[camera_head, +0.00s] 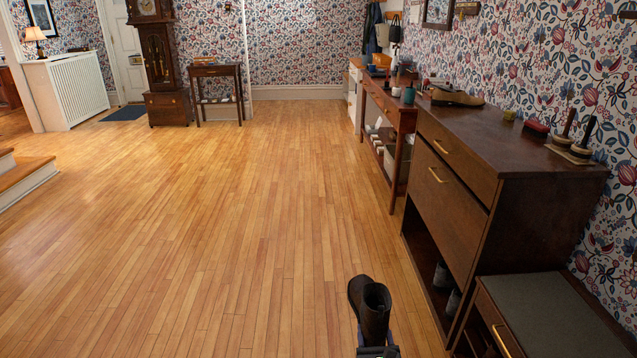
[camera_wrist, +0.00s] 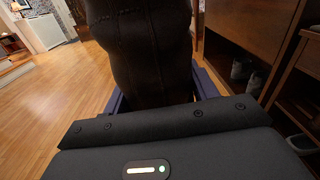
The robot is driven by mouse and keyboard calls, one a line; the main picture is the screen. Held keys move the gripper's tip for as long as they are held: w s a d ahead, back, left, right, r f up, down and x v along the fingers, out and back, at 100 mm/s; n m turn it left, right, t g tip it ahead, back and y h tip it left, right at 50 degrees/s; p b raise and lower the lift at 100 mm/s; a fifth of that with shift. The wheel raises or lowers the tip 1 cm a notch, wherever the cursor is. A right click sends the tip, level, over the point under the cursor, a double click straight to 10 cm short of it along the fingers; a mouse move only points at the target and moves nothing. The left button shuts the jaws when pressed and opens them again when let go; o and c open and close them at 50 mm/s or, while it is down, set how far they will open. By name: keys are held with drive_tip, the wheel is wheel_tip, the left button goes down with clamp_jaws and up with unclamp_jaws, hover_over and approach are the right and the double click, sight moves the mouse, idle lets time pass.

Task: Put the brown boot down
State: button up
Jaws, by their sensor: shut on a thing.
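In the wrist view the boot (camera_wrist: 145,50) fills the upper middle, between my gripper's two blue fingers (camera_wrist: 157,95). The boot's sole is hidden in the wrist view. I cannot tell whether the sole touches the floor.
A dark wooden cabinet (camera_head: 455,200) stands at the right, with a brown shoe (camera_head: 456,97) and brushes on top. A bench with a grey cushion (camera_head: 545,312) is at the lower right. A longer table (camera_head: 390,105) stands behind. The floor at left and middle is clear.

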drive_tip(key=s+r+p, duration=0.3)
drive_tip(key=r+p, duration=2.6)
drive_tip(key=r, duration=0.3)
drive_tip(key=shift+s, duration=0.2)
